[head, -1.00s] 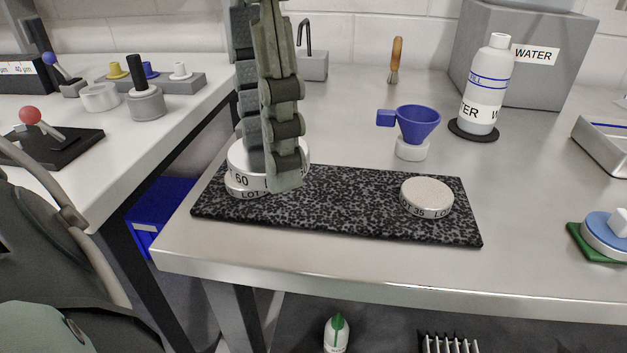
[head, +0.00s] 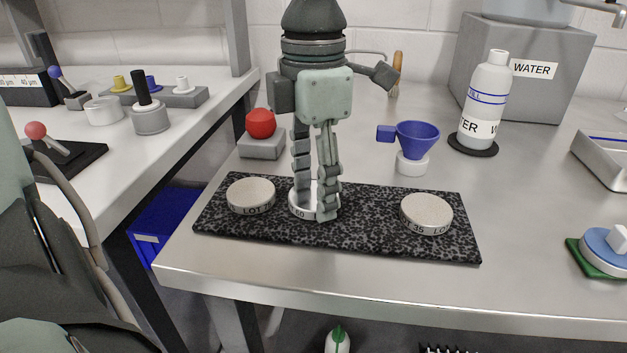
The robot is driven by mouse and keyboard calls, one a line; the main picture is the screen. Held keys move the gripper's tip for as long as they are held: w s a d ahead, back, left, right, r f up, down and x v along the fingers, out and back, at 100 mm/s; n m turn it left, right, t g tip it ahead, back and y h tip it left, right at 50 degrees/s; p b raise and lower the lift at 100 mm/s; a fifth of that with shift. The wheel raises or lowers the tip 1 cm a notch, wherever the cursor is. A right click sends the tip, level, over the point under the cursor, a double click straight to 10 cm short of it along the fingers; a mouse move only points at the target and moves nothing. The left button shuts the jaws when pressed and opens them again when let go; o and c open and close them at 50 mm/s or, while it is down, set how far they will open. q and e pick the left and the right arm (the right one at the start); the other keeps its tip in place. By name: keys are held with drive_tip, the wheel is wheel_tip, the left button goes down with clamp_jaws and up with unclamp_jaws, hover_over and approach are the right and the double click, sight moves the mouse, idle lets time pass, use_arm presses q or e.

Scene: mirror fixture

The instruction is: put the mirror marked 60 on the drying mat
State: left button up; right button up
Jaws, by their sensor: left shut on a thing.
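The mirror marked 60 (head: 299,213) is a short white disc, partly hidden by my fingers. It sits at the black speckled drying mat (head: 350,240), between two other discs; it looks level and at or very near the mat's surface, but I cannot tell if it bears on it. My left gripper (head: 316,208) points down from above and is shut on this mirror. A disc marked LOT (head: 251,193) lies on the mat's left part. A disc marked 35 (head: 427,212) lies on its right part. My right gripper is not in view.
Behind the mat stand a red knob on a grey block (head: 262,146), a blue funnel (head: 417,138) on a white base and a water bottle (head: 487,100). A blue-and-white disc on a green pad (head: 607,248) is at the right. The steel bench (head: 520,240) is clear between.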

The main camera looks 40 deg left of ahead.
use_arm(q)
drive_tip(key=shift+f, duration=0.15)
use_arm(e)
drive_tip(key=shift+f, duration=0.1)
use_arm(q)
drive_tip(key=o, duration=1.2)
drive_tip(key=shift+o, duration=0.2)
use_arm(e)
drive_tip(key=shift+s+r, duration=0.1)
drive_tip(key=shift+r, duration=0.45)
